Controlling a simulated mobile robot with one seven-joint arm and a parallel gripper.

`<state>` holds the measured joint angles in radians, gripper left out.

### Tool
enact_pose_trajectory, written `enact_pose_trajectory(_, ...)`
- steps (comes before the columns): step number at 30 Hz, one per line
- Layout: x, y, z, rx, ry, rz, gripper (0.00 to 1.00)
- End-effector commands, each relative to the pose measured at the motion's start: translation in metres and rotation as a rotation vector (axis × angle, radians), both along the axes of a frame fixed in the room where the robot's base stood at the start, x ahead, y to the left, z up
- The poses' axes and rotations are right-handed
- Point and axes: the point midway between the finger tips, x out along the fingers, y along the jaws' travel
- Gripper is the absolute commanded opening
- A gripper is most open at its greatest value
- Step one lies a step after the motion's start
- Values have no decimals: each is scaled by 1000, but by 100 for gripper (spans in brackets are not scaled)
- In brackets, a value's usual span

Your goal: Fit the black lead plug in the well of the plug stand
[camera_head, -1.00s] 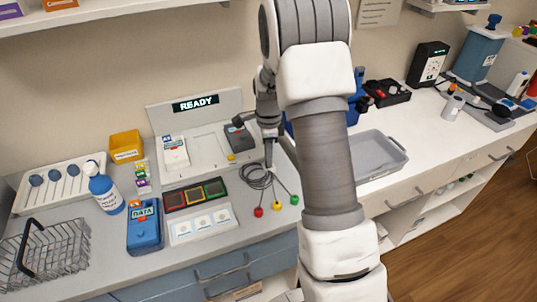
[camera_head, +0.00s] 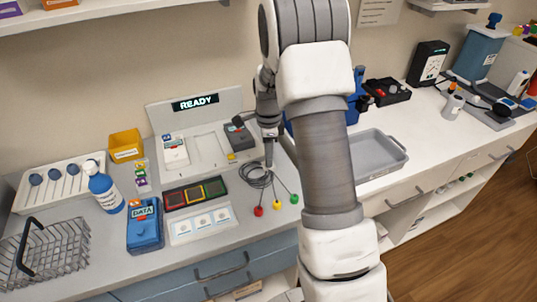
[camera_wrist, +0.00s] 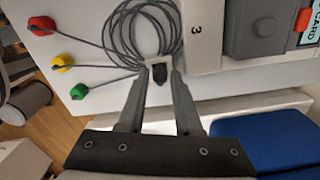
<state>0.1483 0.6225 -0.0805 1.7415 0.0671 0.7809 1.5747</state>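The black lead plug (camera_wrist: 159,75) shows in the wrist view at the near end of a coiled grey cable (camera_wrist: 140,35), with a small pale piece just beyond it. My gripper (camera_wrist: 160,72) has its two fingers spread, one on each side of the plug, with narrow gaps apparent. In the head view my gripper (camera_head: 269,165) points down at the coil (camera_head: 258,175), and the plug is too small to tell there. The cable's leads end in red (camera_head: 258,211), yellow (camera_head: 277,207) and green (camera_head: 294,199) clips. I cannot identify the plug stand or its well with certainty.
A pale READY station (camera_head: 195,103) holding a white unit (camera_head: 174,151) and a dark unit (camera_head: 239,138) stands left of my gripper. A grey tray (camera_head: 377,158) lies right.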

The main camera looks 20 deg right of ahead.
Motion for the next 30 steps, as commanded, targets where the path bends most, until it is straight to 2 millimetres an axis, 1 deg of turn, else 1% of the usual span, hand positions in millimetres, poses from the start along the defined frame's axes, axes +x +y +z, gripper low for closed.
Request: enact_pose_trajectory(30, 0, 0, 39, 0, -1, 0, 33)
